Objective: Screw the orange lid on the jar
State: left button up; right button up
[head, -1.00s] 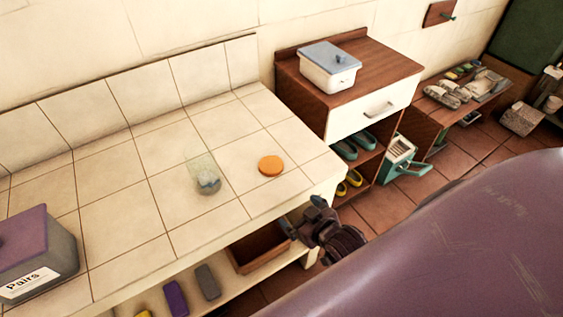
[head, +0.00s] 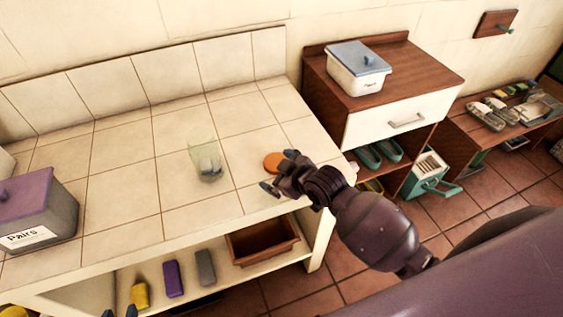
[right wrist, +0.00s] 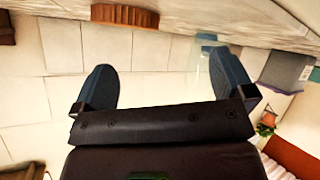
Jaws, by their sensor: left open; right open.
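The clear, faintly green jar (head: 203,150) stands upright and open on the tiled counter, with something blue-grey at its bottom. The orange lid (head: 272,162) lies flat on the counter to the right of the jar, apart from it. My right gripper (head: 280,171) is open and empty at the near right side of the lid; one fingertip partly overlaps the lid in the head view. In the right wrist view its fingers (right wrist: 167,84) are spread, the jar (right wrist: 202,62) shows beside the right finger, and the lid is not seen. My left gripper (head: 119,312) is open at the bottom edge, mostly cut off.
A grey box with a purple lid (head: 40,222) labelled "Pairs" stands at the counter's left. The shelf below holds a brown tray (head: 262,240) and yellow, purple and grey blocks. A wooden cabinet (head: 430,70) adjoins the counter's right end. The counter around the jar is clear.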

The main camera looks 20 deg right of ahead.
jog(key=w+a+n+g, duration=0.2)
jog(key=a+n, duration=0.1)
jog(key=shift+y, duration=0.4)
jog(key=shift+w+a+n+g+b, duration=0.45)
jog(key=shift+n+g, duration=0.35)
jog(key=shift+n, duration=0.2)
jog(key=shift+w+a+r+n+g, duration=0.2)
jog(key=shift+w+n+g, duration=0.3)
jog(key=shift+n+g, duration=0.35)
jog(key=shift+w+r+n+g+h, duration=0.25)
jog(key=shift+w+n+g+h, duration=0.25)
jog(key=shift+n, duration=0.45)
jog(key=shift+w+d+r+n+g+h+b, duration=0.1)
jog(key=shift+d+r+n+g+h+b, duration=0.1)
jog(key=shift+n+g+h+b, duration=0.25)
jog(key=w+d+r+n+g+h+b, duration=0.1)
jog(key=w+d+r+n+g+h, duration=0.1)
jog(key=d+r+n, duration=0.3)
jog(key=shift+w+d+r+g+h, duration=0.2)
jog(key=shift+r+g+h, duration=0.45)
jog(key=shift+g+h, duration=0.25)
jog(key=shift+n, duration=0.25)
